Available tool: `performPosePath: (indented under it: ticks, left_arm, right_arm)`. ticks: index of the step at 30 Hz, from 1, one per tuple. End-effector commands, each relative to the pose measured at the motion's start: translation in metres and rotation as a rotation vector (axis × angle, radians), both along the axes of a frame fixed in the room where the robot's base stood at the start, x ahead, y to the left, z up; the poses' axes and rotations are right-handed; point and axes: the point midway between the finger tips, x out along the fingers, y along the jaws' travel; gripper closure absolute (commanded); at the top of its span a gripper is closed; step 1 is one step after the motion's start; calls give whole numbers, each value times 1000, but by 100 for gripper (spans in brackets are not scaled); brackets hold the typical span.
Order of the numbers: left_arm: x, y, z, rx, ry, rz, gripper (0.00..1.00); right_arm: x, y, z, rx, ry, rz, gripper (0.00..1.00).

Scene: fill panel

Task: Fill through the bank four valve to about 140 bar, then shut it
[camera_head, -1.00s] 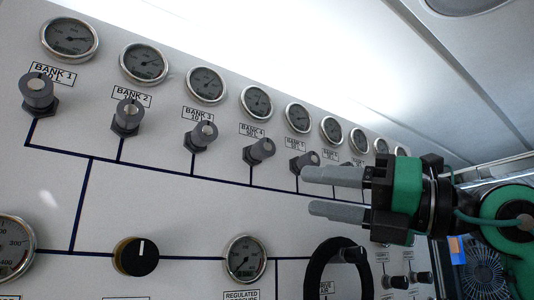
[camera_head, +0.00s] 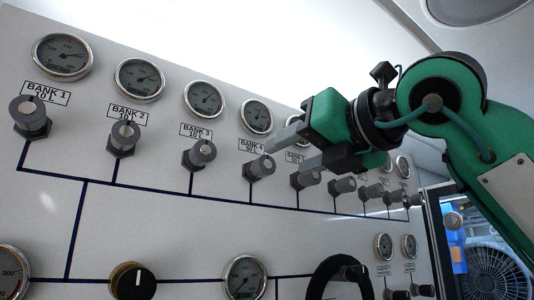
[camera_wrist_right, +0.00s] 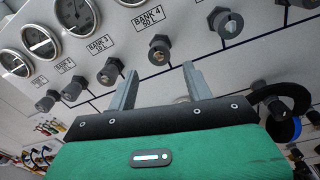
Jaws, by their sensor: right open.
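The bank four valve is a grey knob (camera_head: 259,167) under the BANK 4 label (camera_head: 250,146) and its round gauge (camera_head: 256,116); the gauge reading is too small to make out. My right gripper (camera_head: 284,153) is open and empty, with its two grey fingers just right of this knob in the head view. In the right wrist view the bank four knob (camera_wrist_right: 158,52) shows beyond the gap between the fingertips (camera_wrist_right: 160,70), apart from them. The fingers partly cover the BANK 5 label and its gauge. My left gripper is not in view.
Similar knobs stand close on both sides, bank three (camera_head: 199,154) on the left and bank five (camera_head: 306,178) on the right. Below are a regulated gauge (camera_head: 245,278), a black knob (camera_head: 132,281) and a black handwheel (camera_head: 335,268). A fan (camera_head: 488,273) sits at right.

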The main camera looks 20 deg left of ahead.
Motion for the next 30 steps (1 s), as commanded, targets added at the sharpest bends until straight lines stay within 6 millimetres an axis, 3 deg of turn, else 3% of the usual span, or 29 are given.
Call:
performPosePath:
  ticks: [1,9,23,25,30]
  left_arm:
    - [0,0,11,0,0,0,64]
    - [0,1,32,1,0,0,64]
    - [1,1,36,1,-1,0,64]
    - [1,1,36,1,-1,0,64]
    - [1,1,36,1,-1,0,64]
  right_arm:
    - [7,10,5,-2,4,3,49]
    - [33,47,3,1,2,1,49]
    - [41,59,0,2,0,1,49]
    - [41,59,0,2,0,1,57]
    - [41,58,0,2,0,1,90]
